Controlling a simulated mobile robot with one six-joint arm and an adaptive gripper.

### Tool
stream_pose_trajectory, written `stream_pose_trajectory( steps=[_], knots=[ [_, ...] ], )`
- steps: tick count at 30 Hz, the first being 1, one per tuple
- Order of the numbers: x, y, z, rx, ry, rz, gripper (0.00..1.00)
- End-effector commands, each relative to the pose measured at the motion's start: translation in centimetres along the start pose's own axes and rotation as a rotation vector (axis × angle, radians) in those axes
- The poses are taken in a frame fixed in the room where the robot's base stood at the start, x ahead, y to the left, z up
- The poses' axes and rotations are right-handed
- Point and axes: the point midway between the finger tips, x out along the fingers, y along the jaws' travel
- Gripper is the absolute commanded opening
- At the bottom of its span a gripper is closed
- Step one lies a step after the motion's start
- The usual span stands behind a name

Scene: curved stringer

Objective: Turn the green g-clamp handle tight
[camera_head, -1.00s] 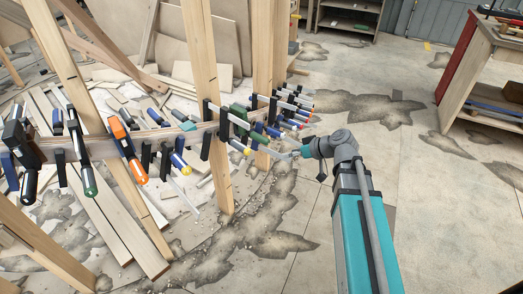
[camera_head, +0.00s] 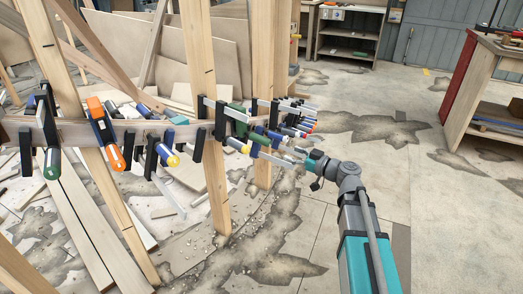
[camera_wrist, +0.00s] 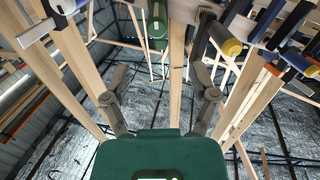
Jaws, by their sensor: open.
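A green g-clamp (camera_head: 239,123) hangs on the curved stringer (camera_head: 185,130) just right of a wooden post in the head view. In the wrist view a green cylindrical handle (camera_wrist: 157,22) shows near the top, between the lines of my two fingers and beyond them. My gripper (camera_head: 296,156) is right of and a little below the clamp row in the head view. In the wrist view my gripper (camera_wrist: 162,55) is open, with one finger on each side and nothing held. Another dark green handle (camera_head: 52,163) hangs at the far left.
Blue-and-yellow handles (camera_head: 262,140) crowd close beside the green clamp; one yellow-ended handle (camera_wrist: 231,47) is near my right finger. Wooden posts (camera_head: 213,160) stand under the stringer. An orange clamp (camera_head: 104,133) is farther left. The floor at right is open, up to a workbench (camera_head: 480,90).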

Motion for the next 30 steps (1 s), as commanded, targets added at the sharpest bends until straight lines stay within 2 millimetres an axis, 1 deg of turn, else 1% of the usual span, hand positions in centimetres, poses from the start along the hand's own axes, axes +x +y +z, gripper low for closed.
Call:
stream_pose_trajectory(
  steps=[1, 14, 19, 26, 30],
  knots=[
    [0.0, 0.2, 0.4, -0.004, 0.009, 0.004, 0.75],
    [0.0, 0.3, 0.2, -0.011, 0.02, 0.008, 0.75],
    [0.3, 0.3, 0.2, -0.011, 0.02, 0.008, 0.75],
    [1.9, 0.4, 0.2, -0.011, 0.02, 0.007, 0.75],
    [3.6, 0.4, 0.1, -0.011, 0.02, 0.005, 0.75]
  ],
)
